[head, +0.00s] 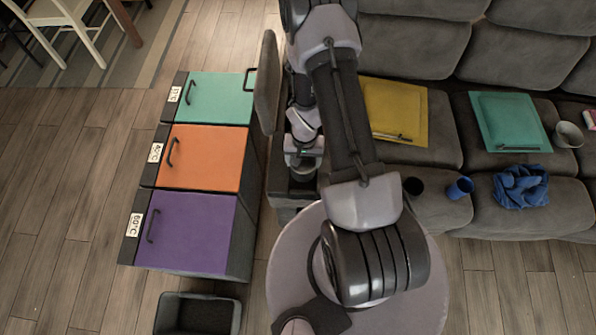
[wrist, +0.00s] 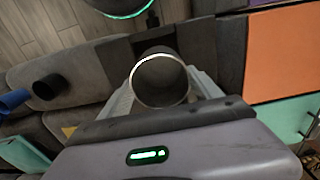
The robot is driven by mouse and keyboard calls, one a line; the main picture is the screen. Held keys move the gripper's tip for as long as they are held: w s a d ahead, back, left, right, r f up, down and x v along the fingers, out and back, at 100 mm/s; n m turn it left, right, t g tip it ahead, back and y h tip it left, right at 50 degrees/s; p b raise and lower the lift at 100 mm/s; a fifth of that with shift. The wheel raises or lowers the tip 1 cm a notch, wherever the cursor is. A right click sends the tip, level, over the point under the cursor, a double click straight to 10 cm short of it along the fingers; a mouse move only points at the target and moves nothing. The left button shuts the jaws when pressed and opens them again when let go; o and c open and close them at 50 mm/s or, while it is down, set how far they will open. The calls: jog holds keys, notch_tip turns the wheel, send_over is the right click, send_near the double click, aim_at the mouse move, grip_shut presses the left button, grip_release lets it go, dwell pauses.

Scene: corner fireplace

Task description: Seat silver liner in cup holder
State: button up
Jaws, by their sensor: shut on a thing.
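The silver liner (wrist: 160,81) is a round, open-topped cup with a bright metal rim and a dark inside. My gripper (wrist: 162,90) is shut on it, with a pale finger on either side in the wrist view. In the head view my gripper (head: 303,152) is over the dark sofa armrest (head: 291,187), partly behind my arm. The armrest also shows beyond the liner in the wrist view (wrist: 205,45). I cannot make out the cup holder; the liner and gripper cover that area. I cannot tell whether the liner touches the armrest.
Left of the armrest stands a cabinet with teal, orange (head: 199,157) and purple doors. On the sofa are a black cup (head: 413,186), a blue cup (head: 460,187), a yellow folder (head: 395,110), a teal folder (head: 510,122), a blue cloth (head: 521,186) and a grey cup (head: 568,135).

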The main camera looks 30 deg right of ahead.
aim_at(305, 171)
jog(key=f+b, duration=0.2)
jog(key=f, duration=0.1)
jog(key=f+b, duration=0.2)
jog(key=b, duration=0.1)
jog(key=f+b, duration=0.2)
jog(key=f, duration=0.1)
jog(key=shift+s+f, duration=0.35)
jog(key=shift+r, duration=0.3)
jog(key=shift+f, duration=0.3)
jog(key=o, duration=1.8)
jog(key=shift+r, duration=0.1)
